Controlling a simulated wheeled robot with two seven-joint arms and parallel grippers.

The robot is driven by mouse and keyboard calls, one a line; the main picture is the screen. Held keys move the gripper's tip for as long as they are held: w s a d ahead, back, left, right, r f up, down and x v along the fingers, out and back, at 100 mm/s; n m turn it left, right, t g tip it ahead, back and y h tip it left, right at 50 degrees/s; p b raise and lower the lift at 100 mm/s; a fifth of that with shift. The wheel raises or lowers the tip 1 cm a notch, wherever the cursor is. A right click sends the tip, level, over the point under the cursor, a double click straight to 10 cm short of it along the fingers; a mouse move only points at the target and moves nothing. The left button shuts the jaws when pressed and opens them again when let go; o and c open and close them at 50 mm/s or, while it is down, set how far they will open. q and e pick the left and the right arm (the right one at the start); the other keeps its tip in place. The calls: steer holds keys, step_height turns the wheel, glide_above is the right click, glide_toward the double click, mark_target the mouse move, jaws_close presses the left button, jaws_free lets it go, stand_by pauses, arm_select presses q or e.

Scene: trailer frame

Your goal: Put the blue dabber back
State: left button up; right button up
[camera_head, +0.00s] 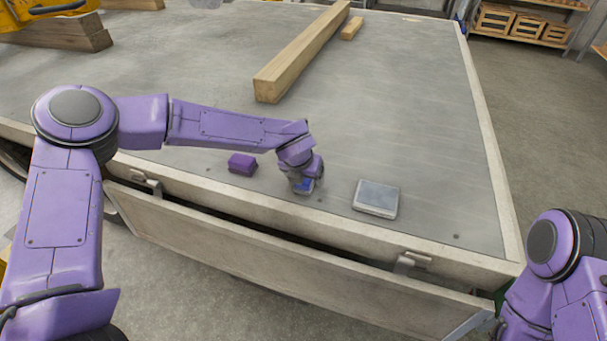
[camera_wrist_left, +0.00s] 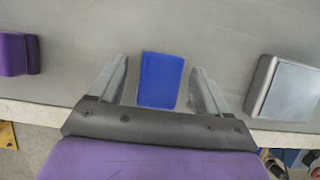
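The blue dabber (camera_wrist_left: 161,80) is a small blue block, seen from above in the left wrist view. In the head view it shows as a blue patch (camera_head: 304,185) under my left gripper (camera_head: 306,186), near the front edge of the trailer bed. In the left wrist view the two fingers of my left gripper (camera_wrist_left: 161,88) stand apart on either side of the dabber, with a visible gap on each side. My right arm shows at the lower right of the head view; its gripper is out of view.
A purple block (camera_head: 242,164) lies left of the dabber, and a flat grey-lidded box (camera_head: 376,198) lies right of it. A long wooden beam (camera_head: 303,52) and a short wood piece (camera_head: 351,27) lie farther back. The trailer bed (camera_head: 420,120) is bare at right.

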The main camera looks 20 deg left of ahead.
arm_select(q)
steer(key=v, duration=1.2)
steer(key=shift+p, duration=0.35)
